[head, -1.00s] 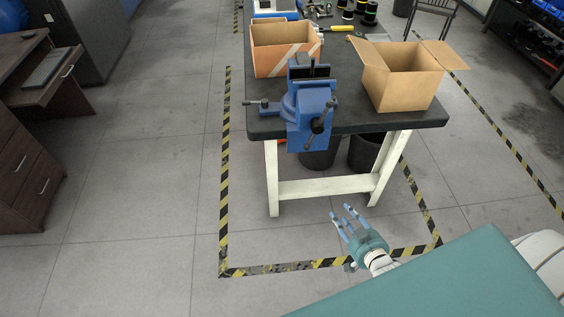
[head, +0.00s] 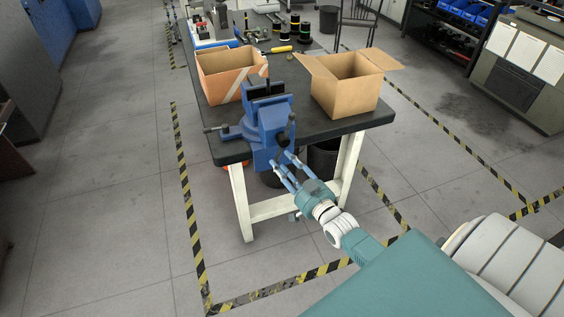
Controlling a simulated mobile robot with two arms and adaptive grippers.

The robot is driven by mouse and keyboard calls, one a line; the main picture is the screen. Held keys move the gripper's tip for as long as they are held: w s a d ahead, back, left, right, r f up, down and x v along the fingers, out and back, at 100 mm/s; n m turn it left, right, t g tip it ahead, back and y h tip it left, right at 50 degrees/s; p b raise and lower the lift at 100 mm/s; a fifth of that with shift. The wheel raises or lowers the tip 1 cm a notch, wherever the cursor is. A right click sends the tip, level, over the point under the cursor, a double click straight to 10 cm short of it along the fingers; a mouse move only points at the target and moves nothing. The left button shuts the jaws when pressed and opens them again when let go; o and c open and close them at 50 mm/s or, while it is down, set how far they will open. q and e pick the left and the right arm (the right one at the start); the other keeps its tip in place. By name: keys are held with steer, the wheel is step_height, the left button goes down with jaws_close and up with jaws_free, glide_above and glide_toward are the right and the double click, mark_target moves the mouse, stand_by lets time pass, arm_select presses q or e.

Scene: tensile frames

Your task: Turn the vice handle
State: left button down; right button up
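The blue vice (head: 262,128) is mounted at the near edge of the dark workbench (head: 345,124). Its handle (head: 284,137), a dark hub with a short bar, is at the front of the vice and partly hard to make out. My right gripper (head: 283,160) reaches up from the lower right with its blue fingers spread and nothing seen between them. Its fingertips are just below the handle, overlapping the vice front in the picture; I cannot tell if they touch it. My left gripper is not in view.
An orange-brown box (head: 222,84) and an open cardboard box (head: 347,88) stand on the bench behind the vice. A dark bin (head: 322,160) is under the bench. The floor in front is clear.

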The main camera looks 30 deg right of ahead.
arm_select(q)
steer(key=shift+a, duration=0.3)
arm_select(e)
steer(key=shift+w, duration=0.7)
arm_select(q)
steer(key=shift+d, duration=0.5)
arm_select(e)
jaws_close()
steer(key=shift+a+m, duration=0.15)
steer(key=shift+m, duration=0.15)
